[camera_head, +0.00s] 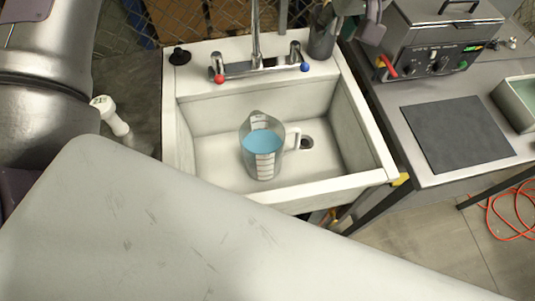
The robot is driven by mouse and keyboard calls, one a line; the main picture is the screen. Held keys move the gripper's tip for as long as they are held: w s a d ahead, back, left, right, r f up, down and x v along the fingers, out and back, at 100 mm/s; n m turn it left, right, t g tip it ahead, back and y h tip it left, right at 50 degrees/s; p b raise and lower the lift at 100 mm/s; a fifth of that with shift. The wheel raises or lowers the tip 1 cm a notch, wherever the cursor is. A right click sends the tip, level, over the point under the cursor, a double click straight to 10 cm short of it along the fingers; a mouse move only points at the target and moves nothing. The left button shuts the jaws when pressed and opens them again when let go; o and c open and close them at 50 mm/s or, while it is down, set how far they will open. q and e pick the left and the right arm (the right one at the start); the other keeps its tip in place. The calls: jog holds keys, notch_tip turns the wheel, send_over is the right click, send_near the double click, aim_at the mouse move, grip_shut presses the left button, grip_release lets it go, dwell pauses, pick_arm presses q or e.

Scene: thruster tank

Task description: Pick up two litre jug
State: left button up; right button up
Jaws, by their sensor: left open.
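The two litre jug (261,165) is clear with white graduation marks, a pale handle on its right side and blue liquid inside. It stands in the white sink (215,145), left of the drain. My left gripper (359,20) shows only in part at the top edge, right of the tap and beyond the sink. It is open, with nothing seen between its fingers, and well apart from the jug. My right gripper is not in view.
The tap (256,55) rises behind the jug, between red and blue handles. A dark cup (322,35) stands at the sink's back right corner. A metal control box (440,40) and dark mat (457,134) occupy the right bench. A white object (110,115) lies left.

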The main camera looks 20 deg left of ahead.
pick_arm(q)
notch_tip(320, 180, down, 9)
jog(key=w+b, duration=0.1)
jog(key=b, duration=0.7)
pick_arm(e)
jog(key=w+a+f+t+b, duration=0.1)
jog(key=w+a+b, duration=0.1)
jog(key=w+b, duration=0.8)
pick_arm(q)
jog(key=b, duration=1.2)
send_near(299, 139)
jog(key=x, duration=0.6)
jog(key=shift+a+f+b, duration=0.15)
jog(key=shift+b, duration=0.25)
jog(key=x, duration=0.3)
jog(key=shift+w+f+b, duration=0.15)
jog(key=shift+f+b, duration=0.15)
jog(key=shift+f, duration=0.05)
jog(key=shift+w+a+f, duration=0.1)
jog(key=shift+w+f, duration=0.05)
jog(key=shift+f, duration=0.1)
grip_shut()
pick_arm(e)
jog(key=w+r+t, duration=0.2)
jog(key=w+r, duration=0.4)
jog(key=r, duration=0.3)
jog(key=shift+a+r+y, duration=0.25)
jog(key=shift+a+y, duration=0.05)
